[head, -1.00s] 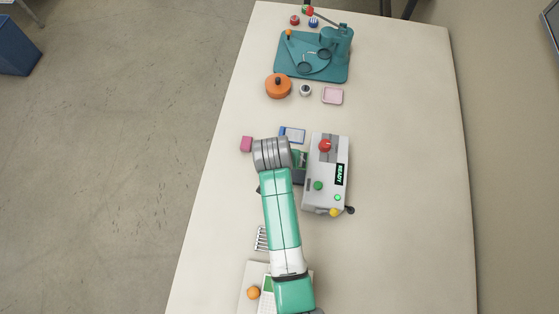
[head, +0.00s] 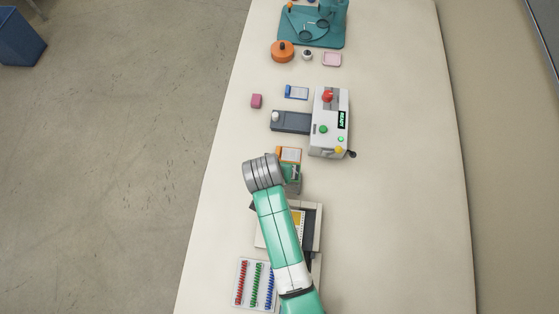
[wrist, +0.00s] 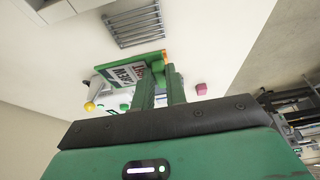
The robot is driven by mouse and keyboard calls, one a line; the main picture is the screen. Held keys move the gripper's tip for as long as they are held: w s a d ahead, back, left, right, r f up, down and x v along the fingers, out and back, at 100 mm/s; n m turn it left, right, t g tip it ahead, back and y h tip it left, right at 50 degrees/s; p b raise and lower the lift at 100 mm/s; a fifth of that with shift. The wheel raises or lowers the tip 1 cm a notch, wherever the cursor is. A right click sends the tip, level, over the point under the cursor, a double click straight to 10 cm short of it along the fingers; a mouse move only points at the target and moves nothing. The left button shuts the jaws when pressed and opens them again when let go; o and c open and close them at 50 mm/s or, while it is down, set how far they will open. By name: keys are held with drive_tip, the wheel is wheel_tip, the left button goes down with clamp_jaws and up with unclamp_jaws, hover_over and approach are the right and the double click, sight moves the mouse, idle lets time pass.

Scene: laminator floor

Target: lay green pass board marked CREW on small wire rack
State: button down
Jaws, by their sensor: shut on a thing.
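The green pass board (wrist: 121,74) with a white label, its CREW lettering sideways, is held between the fingers of my gripper (wrist: 160,85) in the wrist view. My gripper is shut on it, and its fingers hide part of the board. The small wire rack (wrist: 136,25), a row of grey metal bars, lies on the table beyond the board, apart from it in the picture. In the head view my arm hides the rack; my gripper (head: 291,180) is partly covered by the wrist.
The grey laminator (head: 329,125) with its dark tray (head: 290,122) stands beyond my gripper. An orange-edged card (head: 289,154) lies close to it. A blue card (head: 296,91) and pink block (head: 256,101) lie further off. A rack of coloured coils (head: 241,282) is at the near edge.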

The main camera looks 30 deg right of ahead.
drive_tip(key=f, duration=0.6)
drive_tip(key=shift+w+d+f+b, duration=0.15)
drive_tip(key=shift+w+d+b, duration=0.05)
drive_tip(key=shift+b, duration=0.1)
drive_tip(key=shift+f, duration=1.85)
drive_tip(key=shift+f+b, duration=0.1)
drive_tip(key=shift+b, duration=0.2)
drive_tip(key=c, duration=1.4)
unclamp_jaws()
drive_tip(key=shift+c, duration=0.2)
drive_tip(key=shift+r, duration=0.25)
drive_tip(key=p+v, duration=0.2)
drive_tip(key=v, duration=1)
